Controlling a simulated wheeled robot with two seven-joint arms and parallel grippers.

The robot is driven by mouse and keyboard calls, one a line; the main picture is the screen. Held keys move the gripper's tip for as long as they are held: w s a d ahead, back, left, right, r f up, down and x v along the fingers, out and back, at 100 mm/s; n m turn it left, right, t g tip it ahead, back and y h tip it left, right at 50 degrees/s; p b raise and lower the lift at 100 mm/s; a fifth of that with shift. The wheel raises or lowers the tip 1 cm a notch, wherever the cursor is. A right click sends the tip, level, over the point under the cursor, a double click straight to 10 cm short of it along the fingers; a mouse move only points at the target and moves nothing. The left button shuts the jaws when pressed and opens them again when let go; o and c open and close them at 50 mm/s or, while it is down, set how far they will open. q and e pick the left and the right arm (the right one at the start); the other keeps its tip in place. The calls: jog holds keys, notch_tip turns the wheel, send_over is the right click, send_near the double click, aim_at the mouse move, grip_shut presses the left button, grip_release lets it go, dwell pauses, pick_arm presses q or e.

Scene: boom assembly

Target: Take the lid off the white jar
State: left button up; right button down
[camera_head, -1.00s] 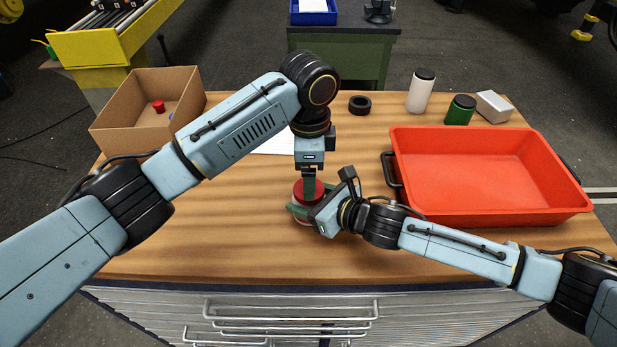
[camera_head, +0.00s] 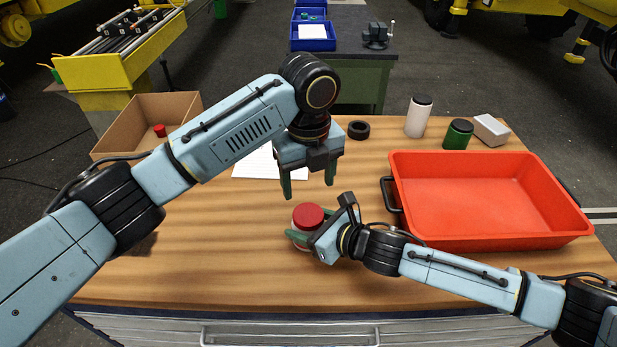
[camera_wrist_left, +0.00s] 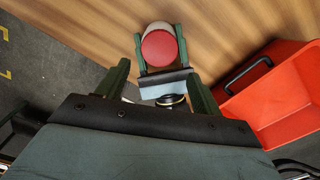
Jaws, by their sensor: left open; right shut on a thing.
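The white jar (camera_head: 303,244) stands on the table near its front edge, mostly hidden by my right gripper. Its red lid (camera_head: 308,216) sits on top of it. My right gripper (camera_head: 302,237) is shut on the jar's body, with green fingers on either side. My left gripper (camera_head: 308,190) is open and empty, above and behind the jar, fingers pointing down and apart from the lid. In the left wrist view the red lid (camera_wrist_left: 160,49) shows ahead of the open left fingers, with the white jar (camera_wrist_left: 157,28) partly visible around it.
A red tray (camera_head: 480,242) stands to the right. A cardboard box (camera_head: 130,125) holding a small red thing (camera_head: 160,131) is at the left. A white bottle (camera_head: 418,118), a green jar (camera_head: 458,135), a pale box (camera_head: 491,129) and a black ring (camera_head: 358,130) stand at the back. A paper sheet (camera_head: 255,165) lies behind my left gripper.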

aim_at(309, 214)
pick_arm(q)
jog(key=shift+f, duration=3.95)
jog(key=c, duration=0.8)
jog(key=n, duration=0.4)
jog(key=shift+c, duration=0.2)
jog(key=n, duration=1.2)
jog(key=shift+r+n, duration=0.1)
jog(key=shift+n, duration=0.3)
